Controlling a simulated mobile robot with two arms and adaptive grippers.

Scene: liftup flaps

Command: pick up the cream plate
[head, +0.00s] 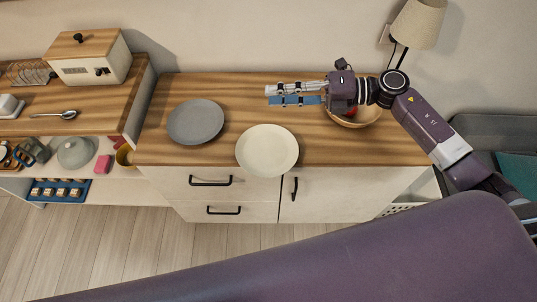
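The cream plate (267,151) lies on the wooden cabinet top near its front edge, at the middle of the head view. Nothing covers it. My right gripper (270,94) comes in from the right and points left, behind the plate as seen here and apart from it. Its two fingers look roughly parallel, one pale and one blue, and I cannot tell how wide the gap between them is. I see no object held in it. My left gripper is not in the view.
A grey plate (195,122) lies left of the cream plate. A bowl with red contents (356,119) stands under my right wrist. A lamp (418,23) is at the back right. A shelf unit with a bread box (88,57) and spoon (56,114) is at the left.

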